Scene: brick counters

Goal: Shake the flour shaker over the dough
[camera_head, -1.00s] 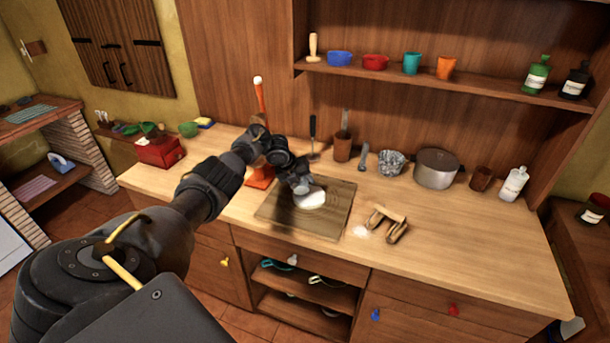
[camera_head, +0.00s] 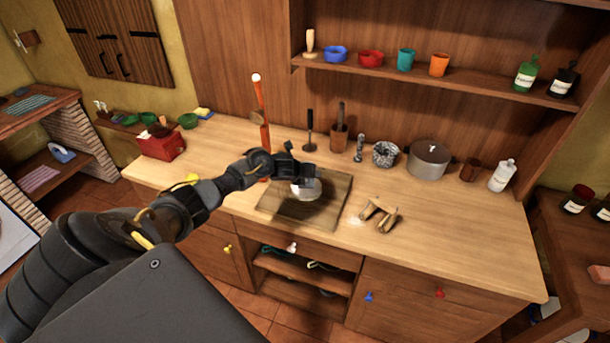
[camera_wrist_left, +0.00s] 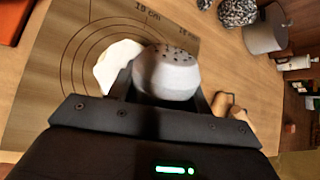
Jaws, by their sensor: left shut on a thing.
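The flour shaker (camera_wrist_left: 167,72) is pale and round, with dark holes in its top, between the fingers of my left gripper (camera_wrist_left: 162,98). The gripper is shut on it. The white dough (camera_wrist_left: 118,65) shows just left of the shaker in the wrist view, partly hidden by it and a finger. In the head view my left gripper (camera_head: 308,177) is over the board (camera_head: 285,213). A whitish round shape shows below it there; shaker and dough are hard to tell apart. My right gripper is not in view.
Wooden pieces (camera_head: 379,213) lie right of the board. An orange upright tool (camera_head: 261,105) stands behind the board. The counter's right front is clear.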

